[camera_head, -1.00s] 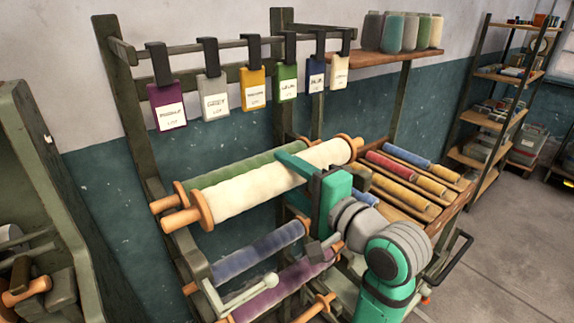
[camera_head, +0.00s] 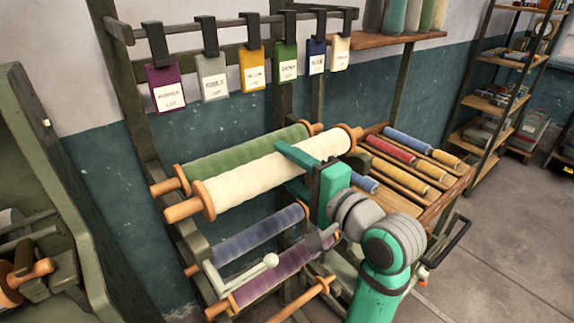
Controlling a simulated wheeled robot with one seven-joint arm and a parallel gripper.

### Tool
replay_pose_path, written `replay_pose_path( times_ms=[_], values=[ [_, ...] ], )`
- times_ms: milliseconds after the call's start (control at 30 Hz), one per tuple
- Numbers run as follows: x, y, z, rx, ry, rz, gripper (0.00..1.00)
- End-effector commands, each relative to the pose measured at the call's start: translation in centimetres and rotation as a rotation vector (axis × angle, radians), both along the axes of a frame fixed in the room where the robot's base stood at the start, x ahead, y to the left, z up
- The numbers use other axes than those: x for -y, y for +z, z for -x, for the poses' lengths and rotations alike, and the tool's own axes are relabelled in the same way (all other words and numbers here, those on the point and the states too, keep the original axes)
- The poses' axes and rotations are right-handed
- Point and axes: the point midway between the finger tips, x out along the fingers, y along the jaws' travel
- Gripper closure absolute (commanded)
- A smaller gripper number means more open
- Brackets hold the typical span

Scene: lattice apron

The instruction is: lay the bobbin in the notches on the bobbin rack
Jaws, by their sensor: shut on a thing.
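A long cream bobbin (camera_head: 250,177) with wooden flanged ends is held crosswise by my gripper (camera_head: 300,155), whose green fingers are shut on it near its right part. The cream bobbin is in front of a green bobbin (camera_head: 235,158) on the bobbin rack (camera_head: 130,120), and overlaps part of it in the picture. A blue-grey bobbin (camera_head: 258,233) and a purple bobbin (camera_head: 270,275) lie lower on the rack. The notches under the cream bobbin are hidden, and I cannot tell whether its ends touch the rack.
Coloured tags, one yellow (camera_head: 252,68), hang from the rail above. A wooden tray (camera_head: 455,185) with several coloured rolls stands to the right. A shelf (camera_head: 370,46) holds spools. An empty wooden rod (camera_head: 300,300) is at the bottom. Open floor (camera_head: 500,230) lies at the right.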

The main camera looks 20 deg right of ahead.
Motion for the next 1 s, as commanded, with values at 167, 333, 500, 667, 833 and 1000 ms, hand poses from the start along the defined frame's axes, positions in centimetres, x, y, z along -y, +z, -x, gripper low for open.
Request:
replay_pose_path(
  times_ms=[167,333,500,667,833,1000],
  values=[
    [-0.03,0.11,0.24,0.002,0.0,0.0,0.88],
    [-0.02,0.1,0.24,0.002,0.0,0.0,0.88],
    [-0.02,0.1,0.24,0.002,0.0,0.0,0.88],
    [-0.01,-0.07,0.23,0.002,0.0,-0.001,0.88],
    [-0.02,-0.45,0.22,0.002,0.0,0.0,0.88],
    [-0.02,-0.86,0.21,0.002,0.0,0.0,0.88]
  ],
)
